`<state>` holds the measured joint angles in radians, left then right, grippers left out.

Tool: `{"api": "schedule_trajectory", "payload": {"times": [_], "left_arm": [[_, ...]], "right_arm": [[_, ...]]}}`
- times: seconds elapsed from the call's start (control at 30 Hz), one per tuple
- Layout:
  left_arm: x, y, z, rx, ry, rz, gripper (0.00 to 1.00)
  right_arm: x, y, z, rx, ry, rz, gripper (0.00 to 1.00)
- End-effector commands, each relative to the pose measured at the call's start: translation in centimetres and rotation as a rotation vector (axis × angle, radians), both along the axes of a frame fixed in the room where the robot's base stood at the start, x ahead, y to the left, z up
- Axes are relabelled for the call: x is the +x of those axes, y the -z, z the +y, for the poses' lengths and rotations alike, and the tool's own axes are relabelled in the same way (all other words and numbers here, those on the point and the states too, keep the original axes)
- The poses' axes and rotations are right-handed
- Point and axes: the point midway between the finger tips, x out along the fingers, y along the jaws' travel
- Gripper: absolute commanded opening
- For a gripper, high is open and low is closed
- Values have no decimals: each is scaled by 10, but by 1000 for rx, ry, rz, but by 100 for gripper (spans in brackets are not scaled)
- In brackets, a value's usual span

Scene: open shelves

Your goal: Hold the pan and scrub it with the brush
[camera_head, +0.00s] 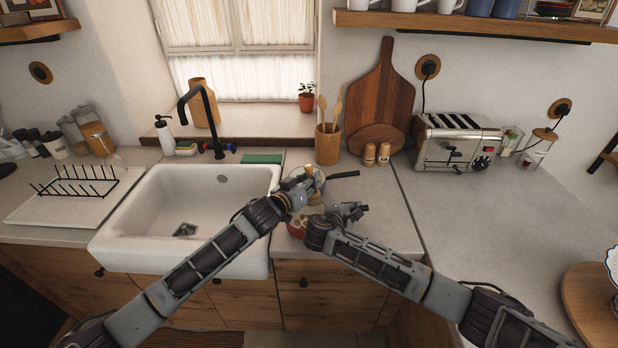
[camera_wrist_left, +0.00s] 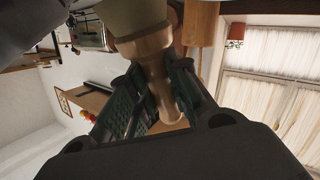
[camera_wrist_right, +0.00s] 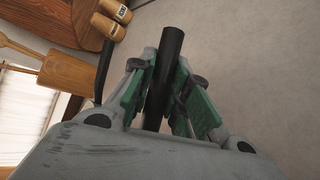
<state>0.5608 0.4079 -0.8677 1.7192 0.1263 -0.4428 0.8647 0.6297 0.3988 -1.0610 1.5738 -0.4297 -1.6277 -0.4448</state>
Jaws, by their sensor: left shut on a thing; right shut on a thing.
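My left gripper (camera_head: 310,187) is over the counter just right of the sink. It is shut on the brush (camera_wrist_left: 158,70), whose pale wooden handle lies between the fingers in the left wrist view. My right gripper (camera_head: 352,210) is just right of it and nearer the front. It is shut on a dark round handle (camera_wrist_right: 165,70), seen between the green-padded fingers in the right wrist view. A red edge (camera_head: 296,232), apparently of the pan, shows under the grippers. The grippers and arms hide most of the pan, so brush contact with it cannot be told.
The white sink (camera_head: 150,185) is on the left. A second black handle (camera_head: 343,175) lies behind the grippers. A utensil holder (camera_head: 327,145), two wooden shakers (camera_head: 377,154) and a toaster (camera_head: 455,140) stand at the back. The right counter (camera_head: 480,220) is mostly clear.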

Motion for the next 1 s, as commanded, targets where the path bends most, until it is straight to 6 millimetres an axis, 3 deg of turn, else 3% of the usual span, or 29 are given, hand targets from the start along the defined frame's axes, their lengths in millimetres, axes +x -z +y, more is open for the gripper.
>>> {"api": "schedule_trajectory", "payload": {"times": [0.57, 1.0], "left_arm": [[0, 5, 0, -1, 0, 2, 0], [0, 33, 0, -1, -1, 2, 0]], "right_arm": [[-1, 1, 1, 0, -1, 1, 0], [-1, 1, 1, 0, -1, 2, 0]]}}
